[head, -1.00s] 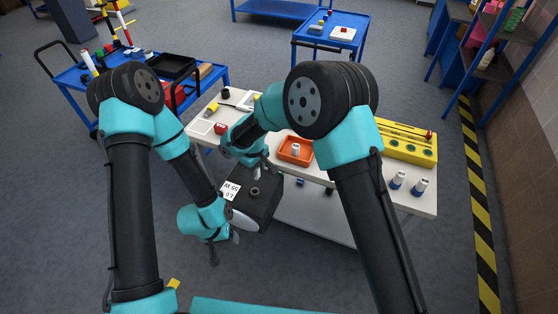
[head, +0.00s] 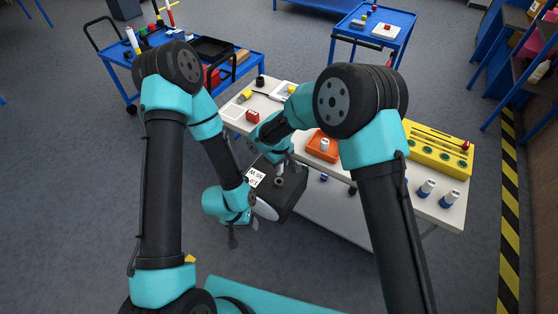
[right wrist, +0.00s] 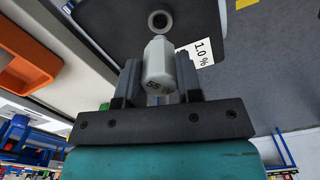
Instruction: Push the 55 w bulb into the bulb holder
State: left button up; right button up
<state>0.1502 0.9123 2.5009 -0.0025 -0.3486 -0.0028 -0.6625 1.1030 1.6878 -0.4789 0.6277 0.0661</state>
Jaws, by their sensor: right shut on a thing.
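The white bulb (right wrist: 160,62), with a dark "55" marking, is upright between the fingers of my right gripper (right wrist: 160,88) in the right wrist view. The gripper is shut on it. The round bulb holder (right wrist: 160,20) shows just beyond the bulb's tip, on the dark tester box (right wrist: 112,22). Whether the tip touches it I cannot tell. In the head view, my right gripper (head: 284,166) is over the box (head: 292,198), close to the holder (head: 279,182). My left gripper (head: 232,238) is at the box's left side; its fingers are too unclear to read.
Blue carts stand farther back.

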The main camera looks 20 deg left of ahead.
jog(key=shift+f, duration=1.65)
jog(key=shift+f, duration=1.55)
jog(key=o, duration=1.2)
jog(key=shift+c, duration=0.2)
jog(key=shift+r, duration=0.1)
notch_tip(320, 180, up, 17)
dwell(0.7)
